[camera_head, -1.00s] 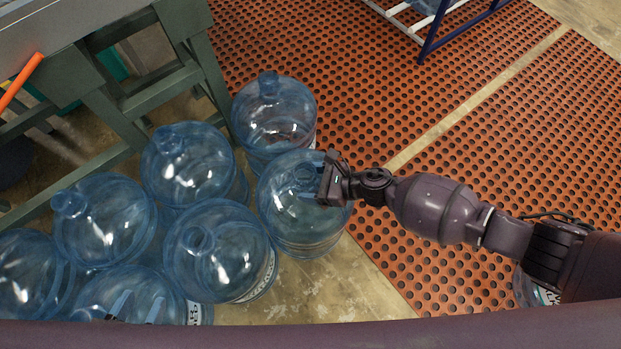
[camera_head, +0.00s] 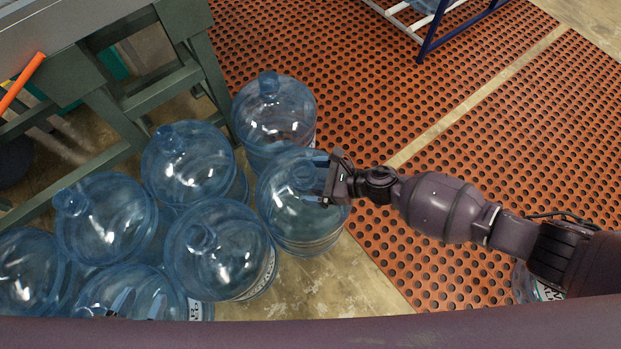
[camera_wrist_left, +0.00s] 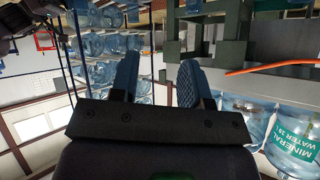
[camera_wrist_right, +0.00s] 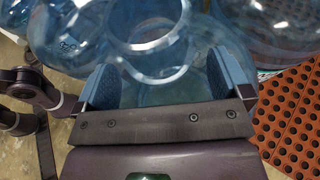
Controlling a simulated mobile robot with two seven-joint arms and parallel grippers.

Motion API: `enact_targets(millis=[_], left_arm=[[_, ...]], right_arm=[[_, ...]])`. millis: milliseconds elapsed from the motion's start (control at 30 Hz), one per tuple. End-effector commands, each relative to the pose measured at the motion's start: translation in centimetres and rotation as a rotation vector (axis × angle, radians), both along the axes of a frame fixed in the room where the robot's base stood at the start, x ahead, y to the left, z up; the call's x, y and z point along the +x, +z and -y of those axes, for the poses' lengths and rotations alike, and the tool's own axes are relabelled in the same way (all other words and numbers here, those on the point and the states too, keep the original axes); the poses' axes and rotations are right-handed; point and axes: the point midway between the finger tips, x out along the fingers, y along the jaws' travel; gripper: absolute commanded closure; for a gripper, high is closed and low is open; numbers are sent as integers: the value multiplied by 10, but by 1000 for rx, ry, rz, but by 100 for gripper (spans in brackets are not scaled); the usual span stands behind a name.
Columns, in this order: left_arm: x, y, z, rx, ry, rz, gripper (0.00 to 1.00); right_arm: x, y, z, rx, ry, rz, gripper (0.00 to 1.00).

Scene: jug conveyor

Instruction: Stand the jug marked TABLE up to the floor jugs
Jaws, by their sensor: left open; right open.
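Several clear blue jugs stand upright in a cluster on the floor. The jug at the cluster's right side (camera_head: 300,225) is under my right gripper (camera_head: 316,178). That gripper is open, its fingers on either side of the jug's neck, which also shows in the right wrist view (camera_wrist_right: 148,45). I cannot tell whether they touch it. My left gripper (camera_head: 138,304) is open and empty, low in the head view over the front jugs; its fingers also show in the left wrist view (camera_wrist_left: 157,82). No TABLE marking is readable; visible labels are partly hidden.
Another jug (camera_head: 524,286) is partly hidden behind my right arm. A green-grey table frame (camera_head: 150,95) stands left of the cluster. A blue rack (camera_head: 430,42) is at the back. Orange perforated matting (camera_head: 400,110) lies right of the cluster, mostly clear.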

Motion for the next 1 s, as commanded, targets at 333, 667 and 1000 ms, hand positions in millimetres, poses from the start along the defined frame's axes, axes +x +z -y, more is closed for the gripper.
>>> enact_targets(millis=[333, 667, 1000], left_arm=[[-1, 2, 4, 19, -13, -52, 57], [-1, 3, 4, 35, -21, -74, 57], [-1, 2, 4, 39, -26, -79, 57]], right_arm=[[-15, 29, 62, -3, -1, 4, 4], [-25, 40, 93, -1, -1, 1, 4], [-27, 41, 95, -1, 0, 0, 4]])
